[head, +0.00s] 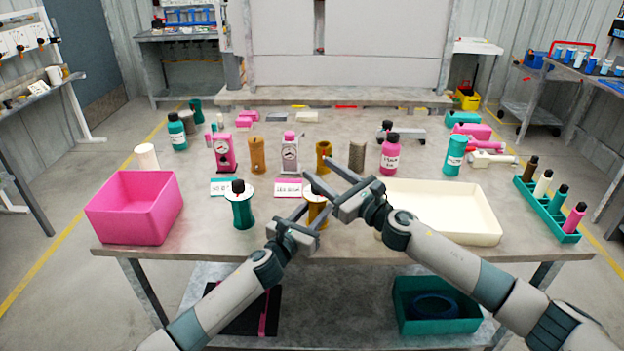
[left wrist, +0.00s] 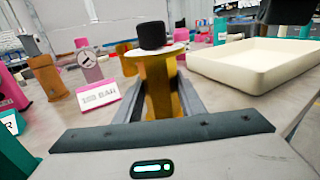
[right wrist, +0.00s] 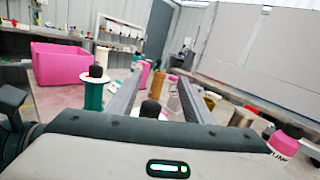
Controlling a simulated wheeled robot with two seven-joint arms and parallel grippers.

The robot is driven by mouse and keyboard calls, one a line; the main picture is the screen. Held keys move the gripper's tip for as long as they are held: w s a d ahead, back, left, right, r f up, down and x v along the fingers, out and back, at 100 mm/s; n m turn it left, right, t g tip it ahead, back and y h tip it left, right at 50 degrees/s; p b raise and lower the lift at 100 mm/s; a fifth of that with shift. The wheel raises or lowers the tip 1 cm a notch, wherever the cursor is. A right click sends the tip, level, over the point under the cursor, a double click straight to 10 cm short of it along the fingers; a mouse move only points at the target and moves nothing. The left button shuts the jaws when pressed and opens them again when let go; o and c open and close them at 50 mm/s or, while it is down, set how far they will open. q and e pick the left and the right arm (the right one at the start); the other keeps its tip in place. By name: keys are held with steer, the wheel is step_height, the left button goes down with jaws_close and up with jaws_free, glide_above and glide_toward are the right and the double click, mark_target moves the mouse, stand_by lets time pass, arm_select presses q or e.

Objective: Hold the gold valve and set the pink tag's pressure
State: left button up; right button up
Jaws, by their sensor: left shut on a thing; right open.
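The gold valve (head: 317,212) stands near the table's front edge; its black knob and white disc show in the left wrist view (left wrist: 152,36). My left gripper (head: 315,208) is shut on its gold body. My right gripper (head: 320,181) is open above the valve; in the right wrist view the black knob (right wrist: 151,109) shows between its fingers, which are apart from it. The pink tag (head: 290,189) lies behind the valve; its lettering ends in "BAR" (left wrist: 98,96), the number is hard to read. A grey-and-pink gauge (head: 290,150) stands behind it.
A teal valve (head: 239,207) with a black knob stands left, before a teal tag (head: 222,187). A pink bin (head: 135,208) is at the left and a cream tray (head: 447,207) at the right. A pink bottle (head: 390,157) stands behind my right gripper.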

steer(key=s+d+f+m+t+h, duration=0.2)
steer(key=s+f+m+h, duration=0.3)
steer(key=s, duration=0.1)
steer(key=shift+s, duration=0.15)
steer(key=shift+a, duration=0.1)
stand_by(0.3)
steer(key=shift+x, duration=6)
steer(key=c, duration=1.1)
